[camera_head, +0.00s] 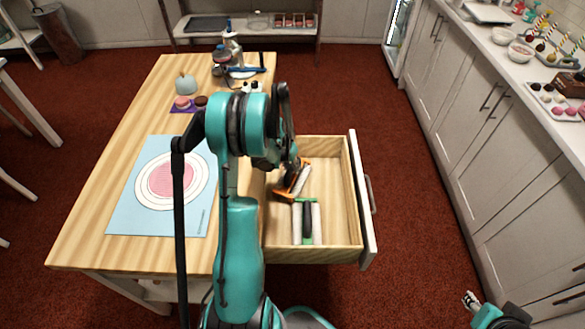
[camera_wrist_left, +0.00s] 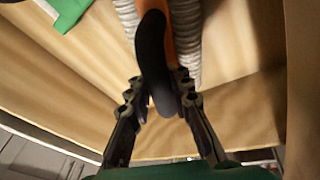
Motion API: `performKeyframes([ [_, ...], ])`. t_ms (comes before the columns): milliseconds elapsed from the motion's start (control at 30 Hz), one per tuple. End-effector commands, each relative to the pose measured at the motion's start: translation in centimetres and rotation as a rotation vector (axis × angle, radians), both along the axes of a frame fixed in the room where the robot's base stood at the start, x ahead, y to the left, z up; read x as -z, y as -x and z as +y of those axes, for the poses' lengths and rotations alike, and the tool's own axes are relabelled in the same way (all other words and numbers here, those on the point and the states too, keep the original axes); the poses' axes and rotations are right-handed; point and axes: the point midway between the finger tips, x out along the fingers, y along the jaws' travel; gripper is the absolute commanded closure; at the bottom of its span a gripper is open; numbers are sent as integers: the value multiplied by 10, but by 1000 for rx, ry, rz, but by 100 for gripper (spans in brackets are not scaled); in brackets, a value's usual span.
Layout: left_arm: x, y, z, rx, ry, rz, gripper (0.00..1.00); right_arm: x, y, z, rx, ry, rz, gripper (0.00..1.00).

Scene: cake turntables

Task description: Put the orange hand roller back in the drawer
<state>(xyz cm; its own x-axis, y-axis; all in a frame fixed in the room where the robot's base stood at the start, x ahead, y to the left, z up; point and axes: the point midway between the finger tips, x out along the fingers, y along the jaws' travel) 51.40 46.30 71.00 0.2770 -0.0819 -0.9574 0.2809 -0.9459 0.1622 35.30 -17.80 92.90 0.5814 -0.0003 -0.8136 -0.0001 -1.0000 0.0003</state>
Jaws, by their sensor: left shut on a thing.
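The orange hand roller (camera_head: 302,180) is inside the open drawer (camera_head: 346,236), near its left wall and tilted. In the left wrist view its black handle (camera_wrist_left: 152,50) lies between the fingers of my left gripper (camera_wrist_left: 160,98), which is shut on it. Its orange frame (camera_wrist_left: 169,30) and pale roller show behind the handle. In the head view my left arm hides part of the drawer and most of that gripper. I cannot tell whether the roller touches the drawer floor. My right gripper (camera_head: 471,299) is at the bottom right, far from the drawer; its fingers are too small to read.
A green hand roller (camera_head: 307,232) lies in the drawer's front part; its green edge also shows in the left wrist view (camera_wrist_left: 66,12). The drawer's right half is bare. On the wooden table (camera_head: 90,235) lies a blue mat (camera_head: 127,218) with ring markings. Cabinets stand right.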

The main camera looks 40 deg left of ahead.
Motion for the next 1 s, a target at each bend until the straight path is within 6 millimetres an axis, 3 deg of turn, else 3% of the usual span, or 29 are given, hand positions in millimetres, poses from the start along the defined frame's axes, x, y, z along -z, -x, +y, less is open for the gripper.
performKeyframes([
  [367, 11, 1, 0, 1, -1, 2, 100, 0, 0, 0, 0, 0, 0, 60],
  [400, 11, 1, 0, 1, -1, 3, 81, 1, 0, 0, 0, 0, 0, 60],
  [500, 11, 1, 0, 1, -2, 2, 59, 1, 0, 0, 0, 0, 0, 60],
  [833, 8, 1, 1, 0, -3, 1, 59, 0, 0, 0, 0, 0, 0, 60],
  [1000, -16, 4, 2, 0, -2, 1, 59, -7, 0, 0, 0, 0, 0, 60],
])
